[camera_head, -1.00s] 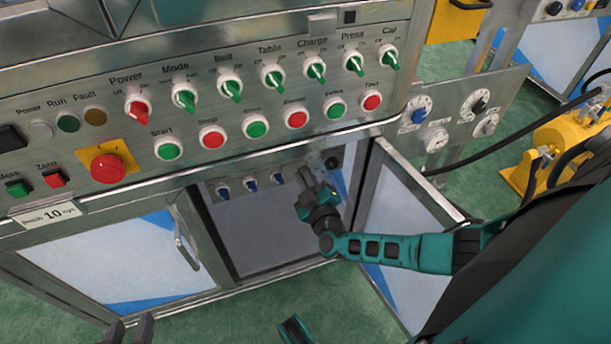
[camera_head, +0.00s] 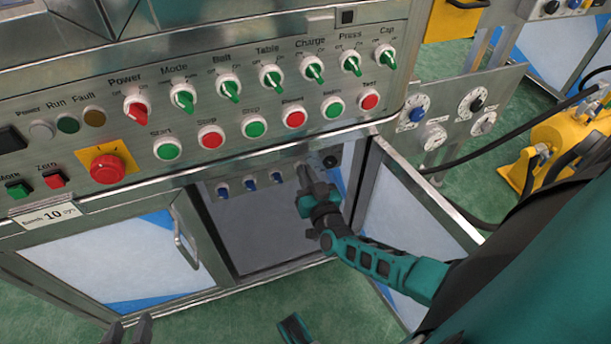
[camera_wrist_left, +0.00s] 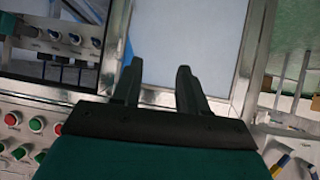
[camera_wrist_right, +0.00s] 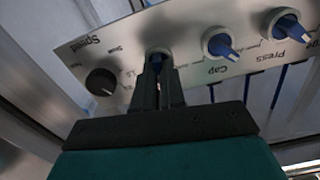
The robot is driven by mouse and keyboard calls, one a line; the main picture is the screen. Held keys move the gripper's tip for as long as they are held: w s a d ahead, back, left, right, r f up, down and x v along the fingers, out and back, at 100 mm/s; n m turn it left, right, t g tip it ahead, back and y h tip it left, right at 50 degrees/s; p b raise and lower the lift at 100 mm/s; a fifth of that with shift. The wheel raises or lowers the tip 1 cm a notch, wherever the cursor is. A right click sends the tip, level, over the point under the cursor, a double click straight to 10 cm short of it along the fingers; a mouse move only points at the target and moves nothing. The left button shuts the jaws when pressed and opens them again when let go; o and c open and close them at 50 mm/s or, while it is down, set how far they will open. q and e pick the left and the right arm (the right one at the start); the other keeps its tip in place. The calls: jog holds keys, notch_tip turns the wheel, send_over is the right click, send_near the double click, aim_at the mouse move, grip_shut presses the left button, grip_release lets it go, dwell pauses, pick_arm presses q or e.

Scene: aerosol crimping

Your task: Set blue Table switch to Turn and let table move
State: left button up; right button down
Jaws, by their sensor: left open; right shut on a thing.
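A small lower panel inside the open cabinet carries a row of blue switches. My right gripper (camera_head: 305,178) is at the right end of that row, beside the black Speed knob (camera_head: 331,162). In the right wrist view my right gripper (camera_wrist_right: 160,82) is shut on a blue switch (camera_wrist_right: 157,56) between the Speed knob (camera_wrist_right: 101,82) and the blue Cap switch (camera_wrist_right: 221,44). The fingers hide the held switch's name, and its setting is not readable. The blue Press switch (camera_wrist_right: 287,26) is further right. My left gripper (camera_wrist_left: 159,72) is open and empty, low at the left in the head view (camera_head: 130,332).
The upper panel has green selector knobs, including one marked Table (camera_head: 272,77), and a red emergency button (camera_head: 107,168). An open cabinet door (camera_head: 410,215) stands right of my right gripper. A closed door (camera_head: 120,262) is at the left.

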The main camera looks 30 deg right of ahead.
pick_arm(q)
jog(key=shift+w+d+f+b, duration=0.1)
jog(key=shift+d+f+b, duration=0.3)
jog(key=shift+b, duration=0.45)
pick_arm(e)
jog(key=m, duration=0.7)
jog(key=shift+d+f, duration=0.1)
jog(key=shift+d, duration=0.1)
jog(key=shift+m, duration=0.3)
jog(key=c, duration=1.2)
grip_release()
jog(key=shift+s, duration=0.15)
